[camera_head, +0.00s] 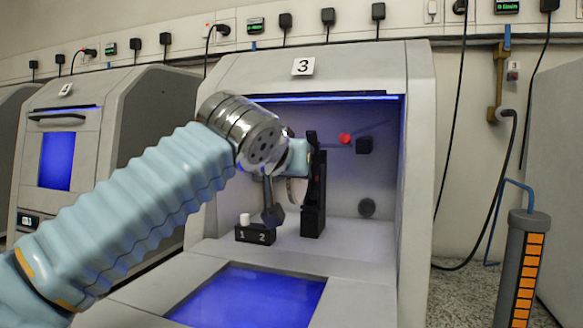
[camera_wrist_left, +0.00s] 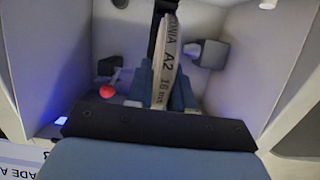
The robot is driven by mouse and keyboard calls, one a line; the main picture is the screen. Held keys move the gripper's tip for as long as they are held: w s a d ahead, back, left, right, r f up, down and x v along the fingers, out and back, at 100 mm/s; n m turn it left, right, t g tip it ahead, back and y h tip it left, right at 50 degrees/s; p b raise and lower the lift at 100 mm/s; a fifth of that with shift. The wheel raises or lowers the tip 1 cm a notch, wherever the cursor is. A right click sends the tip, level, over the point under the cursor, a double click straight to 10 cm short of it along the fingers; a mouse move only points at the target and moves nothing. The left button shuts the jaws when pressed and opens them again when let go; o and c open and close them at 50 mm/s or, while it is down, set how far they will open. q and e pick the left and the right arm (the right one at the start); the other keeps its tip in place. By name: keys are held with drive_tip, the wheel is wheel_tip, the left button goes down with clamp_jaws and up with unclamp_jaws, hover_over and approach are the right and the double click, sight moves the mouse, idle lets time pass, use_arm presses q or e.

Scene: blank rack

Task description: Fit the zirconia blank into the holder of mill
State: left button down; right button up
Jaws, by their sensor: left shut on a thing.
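My left gripper (camera_head: 299,160) reaches into the open chamber of mill 3 (camera_head: 222,150). In the left wrist view the blue-grey fingers (camera_wrist_left: 162,92) are shut on the zirconia blank (camera_wrist_left: 168,65), a pale disc seen edge-on with "A2" and "16 mm" on its rim. In the head view only a sliver of the blank (camera_head: 291,190) shows below the fingers. The black upright holder (camera_head: 314,205) stands right beside the gripper; it also shows behind the blank in the wrist view (camera_wrist_left: 161,12). Whether the blank sits in the holder cannot be told. My right gripper is out of view.
A black block (camera_head: 256,235) marked 1 and 2 stands on the chamber floor, with a white peg (camera_head: 245,219) at 1 and a dark hexagonal-ended piece (camera_head: 272,214) by 2. A red knob (camera_head: 345,139) and black box (camera_head: 364,146) are at the back. The chamber's right floor is clear.

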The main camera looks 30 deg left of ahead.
use_arm(q)
drive_tip(key=shift+r+x, duration=0.2)
drive_tip(key=shift+x, duration=2.6)
drive_tip(key=shift+p+x, duration=0.4)
drive_tip(key=shift+x, duration=1.45)
drive_tip(key=c, duration=0.9)
unclamp_jaws()
drive_tip(key=shift+r, duration=0.15)
drive_tip(key=shift+w, duration=0.1)
drive_tip(key=b+v, duration=0.1)
drive_tip(key=v, duration=1.2)
drive_tip(key=shift+s, duration=0.4)
